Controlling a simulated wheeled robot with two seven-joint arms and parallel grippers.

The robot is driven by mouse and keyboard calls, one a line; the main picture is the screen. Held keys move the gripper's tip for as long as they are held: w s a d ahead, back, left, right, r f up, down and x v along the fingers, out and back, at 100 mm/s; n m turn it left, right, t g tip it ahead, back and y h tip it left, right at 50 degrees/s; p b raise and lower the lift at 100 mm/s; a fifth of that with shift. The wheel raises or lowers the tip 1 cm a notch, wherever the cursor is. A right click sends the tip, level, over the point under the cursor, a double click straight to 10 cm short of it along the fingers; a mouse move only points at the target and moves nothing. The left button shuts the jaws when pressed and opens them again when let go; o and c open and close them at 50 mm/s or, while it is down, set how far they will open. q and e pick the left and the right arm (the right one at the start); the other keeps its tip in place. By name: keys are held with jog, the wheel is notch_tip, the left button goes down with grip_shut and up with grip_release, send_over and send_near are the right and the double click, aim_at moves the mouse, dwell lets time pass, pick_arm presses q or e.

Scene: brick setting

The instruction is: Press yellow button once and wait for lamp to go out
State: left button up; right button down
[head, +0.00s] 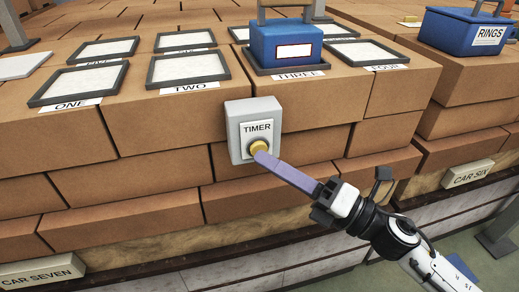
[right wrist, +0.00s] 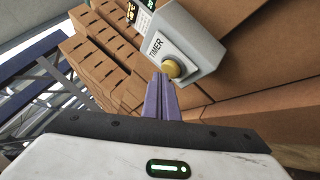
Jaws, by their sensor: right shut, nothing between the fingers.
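The yellow button (head: 257,147) sits on a grey box labelled TIMER (head: 237,112), fixed to the front face of the brick stack. My right gripper (head: 262,158) is shut and empty, its purple fingers pointing at the button. In the head view the fingertips overlap the button's lower edge; whether they touch it I cannot tell. I cannot make out a lamp for certain in either view. My left gripper is not in view.
Framed white panels labelled ONE (head: 78,83) and TWO (head: 188,66) lie on the bricks. A blue box (head: 285,37) stands by label THREE. A blue RINGS box (head: 455,30) is at the upper right.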

jog(key=shift+w+a, duration=0.1)
jog(key=shift+w, duration=0.3)
jog(key=shift+s, duration=0.15)
dwell(0.5)
jog(key=shift+s+d, duration=0.25)
jog(key=shift+s, duration=0.45)
jog(key=shift+s+d, duration=0.25)
jog(key=shift+s, duration=0.55)
jog(key=shift+s+d, duration=0.3)
jog(key=shift+s, duration=0.5)
jog(key=shift+s+d, duration=0.25)
jog(key=shift+s, duration=0.55)
